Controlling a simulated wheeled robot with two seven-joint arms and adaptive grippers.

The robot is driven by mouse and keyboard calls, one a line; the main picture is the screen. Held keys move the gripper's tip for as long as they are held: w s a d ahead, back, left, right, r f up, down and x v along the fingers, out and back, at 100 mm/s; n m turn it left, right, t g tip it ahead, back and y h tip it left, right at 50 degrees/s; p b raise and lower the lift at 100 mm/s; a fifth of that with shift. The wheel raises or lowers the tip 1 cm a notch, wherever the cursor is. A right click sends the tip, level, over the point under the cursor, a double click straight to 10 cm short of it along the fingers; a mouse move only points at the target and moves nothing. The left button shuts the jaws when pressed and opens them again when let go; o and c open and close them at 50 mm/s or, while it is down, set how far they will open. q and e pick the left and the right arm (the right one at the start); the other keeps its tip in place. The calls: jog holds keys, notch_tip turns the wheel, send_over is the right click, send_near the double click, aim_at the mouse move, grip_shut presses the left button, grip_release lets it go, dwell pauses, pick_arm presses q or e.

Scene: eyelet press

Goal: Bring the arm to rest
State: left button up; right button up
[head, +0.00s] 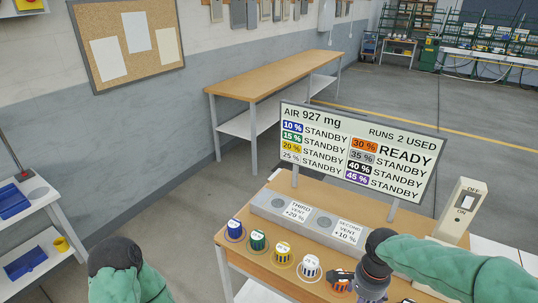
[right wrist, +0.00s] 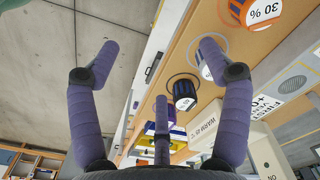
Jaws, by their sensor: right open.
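My right gripper (head: 372,280) is over the front right of the wooden press table (head: 232,240) in the head view. In the right wrist view its purple fingers (right wrist: 158,62) are spread wide with nothing between them. One finger overlaps a striped pot (right wrist: 208,52) in the picture; I cannot tell whether they touch. My left gripper (head: 115,258) is a dark shape at the bottom left of the head view, its fingers hidden. The sign (head: 358,150) reads AIR 927 mg, RUNS 2 USED, 30 % READY and the others STANDBY.
Striped pots with blue (head: 235,229), green (head: 258,240), yellow (head: 283,253) and white (head: 309,268) tops stand along the table front. The orange 30 % pot (head: 341,280) is beside my right gripper.

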jog(key=s+a+f+n+y, duration=0.1)
jog(key=s+a+f+n, duration=0.2)
jog(key=f, duration=0.6)
jog(key=s+a+f+n+y, duration=0.1)
jog(key=s+a+f+n, duration=0.3)
jog(key=f, duration=0.6)
jog(key=s+a+f+n+y, duration=0.2)
jog(key=s+a+f+n, duration=0.1)
jog(key=a+f, duration=0.4)
notch_tip(320, 180, down, 3)
jog(key=shift+s+a+f+n, duration=0.1)
jog(key=shift+s+a+n, duration=0.2)
jog(key=shift+s+n, duration=0.15)
